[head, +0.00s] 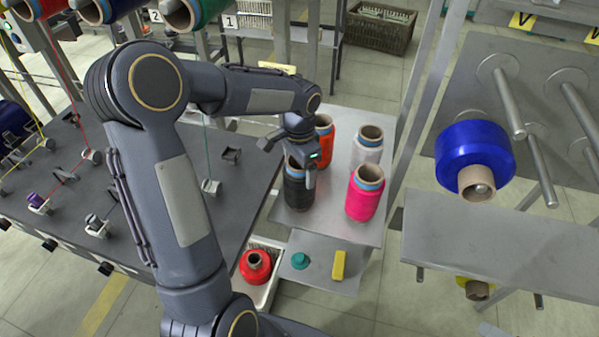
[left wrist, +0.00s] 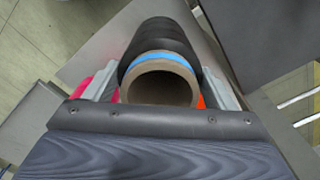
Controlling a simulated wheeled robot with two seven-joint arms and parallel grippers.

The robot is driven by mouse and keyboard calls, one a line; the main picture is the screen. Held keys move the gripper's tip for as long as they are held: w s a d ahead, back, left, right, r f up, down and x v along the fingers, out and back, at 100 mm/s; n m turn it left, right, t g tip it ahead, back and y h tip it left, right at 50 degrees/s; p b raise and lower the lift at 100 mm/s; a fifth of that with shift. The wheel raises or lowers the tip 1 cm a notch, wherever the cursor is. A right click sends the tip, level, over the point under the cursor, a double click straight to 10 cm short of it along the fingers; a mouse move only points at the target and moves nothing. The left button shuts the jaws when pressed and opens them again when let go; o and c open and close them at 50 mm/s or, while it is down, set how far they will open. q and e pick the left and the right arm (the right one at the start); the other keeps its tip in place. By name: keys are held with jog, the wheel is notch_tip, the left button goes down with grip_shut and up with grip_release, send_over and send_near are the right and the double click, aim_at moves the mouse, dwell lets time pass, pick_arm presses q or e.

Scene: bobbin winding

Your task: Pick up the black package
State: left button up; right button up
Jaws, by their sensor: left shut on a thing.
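The black package (head: 297,191) is a spool of black thread on a cardboard tube with a blue band. It stands upright on the grey side shelf in the head view, at the front left of a group of spools. My left gripper (head: 302,168) reaches down over it and is shut on it. In the left wrist view the black package (left wrist: 160,40) lies between the two grey fingers, its tube end facing the camera. I cannot tell whether its base touches the shelf. My right gripper is not in view.
An orange spool (head: 323,133), a white spool (head: 368,146) and a pink spool (head: 365,196) stand close by on the shelf (head: 335,222). A red spool (head: 255,266) sits in a white tray below. A blue spool (head: 473,152) hangs on a rack peg at right.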

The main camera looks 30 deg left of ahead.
pick_arm(q)
jog(key=s+d+r+b, duration=0.2)
jog(key=s+d+r, duration=0.6)
jog(key=d+r, duration=0.3)
jog(key=shift+d+r, duration=0.25)
jog(key=shift+r, duration=0.65)
jog(key=shift+s, duration=0.1)
